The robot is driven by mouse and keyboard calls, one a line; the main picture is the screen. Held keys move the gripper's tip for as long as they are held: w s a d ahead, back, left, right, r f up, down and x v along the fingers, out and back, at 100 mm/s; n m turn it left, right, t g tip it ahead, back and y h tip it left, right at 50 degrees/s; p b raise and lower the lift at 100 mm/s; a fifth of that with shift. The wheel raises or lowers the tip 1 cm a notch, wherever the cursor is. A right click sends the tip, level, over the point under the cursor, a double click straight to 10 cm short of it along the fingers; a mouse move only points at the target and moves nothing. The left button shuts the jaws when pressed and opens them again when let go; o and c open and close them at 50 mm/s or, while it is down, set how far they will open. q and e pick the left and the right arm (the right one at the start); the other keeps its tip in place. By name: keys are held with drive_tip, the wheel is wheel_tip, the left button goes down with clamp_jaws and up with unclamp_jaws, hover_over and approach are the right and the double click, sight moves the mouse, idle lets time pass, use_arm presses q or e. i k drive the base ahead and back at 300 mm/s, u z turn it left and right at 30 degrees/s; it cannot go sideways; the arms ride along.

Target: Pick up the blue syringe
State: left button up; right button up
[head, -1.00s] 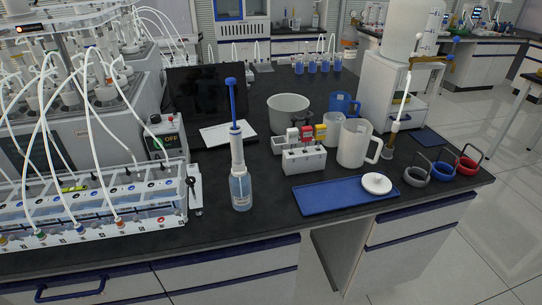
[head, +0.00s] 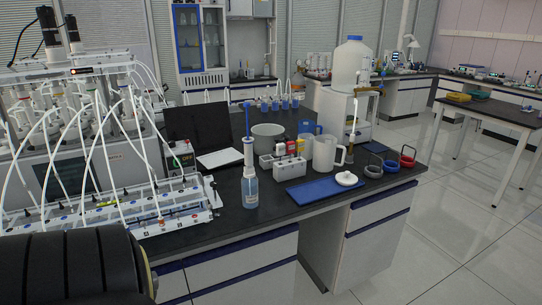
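The blue syringe (head: 248,122) stands upright on the black bench, left of the bench's middle. It has a thin blue plunger with a blue top and a white barrel (head: 249,153). Its lower end meets a clear bottle (head: 250,191) with pale blue liquid; I cannot tell how far it goes in. Neither of my grippers is in view. Only a dark ribbed link of my own arm shows at the lower left, well apart from the syringe.
A tubing rack (head: 130,215) stands left of the bottle. A white block (head: 283,169) with coloured tools, a white jug (head: 327,154) and a blue tray (head: 318,190) stand to the right. A grey pot (head: 267,136) is behind. Bare bench lies before the bottle.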

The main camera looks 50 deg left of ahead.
sight(248, 145)
drive_tip(key=z, duration=0.05)
drive_tip(key=i, duration=1.5)
drive_tip(key=u, duration=0.8)
drive_tip(key=i, duration=1.25)
drive_tip(key=u, duration=1.25)
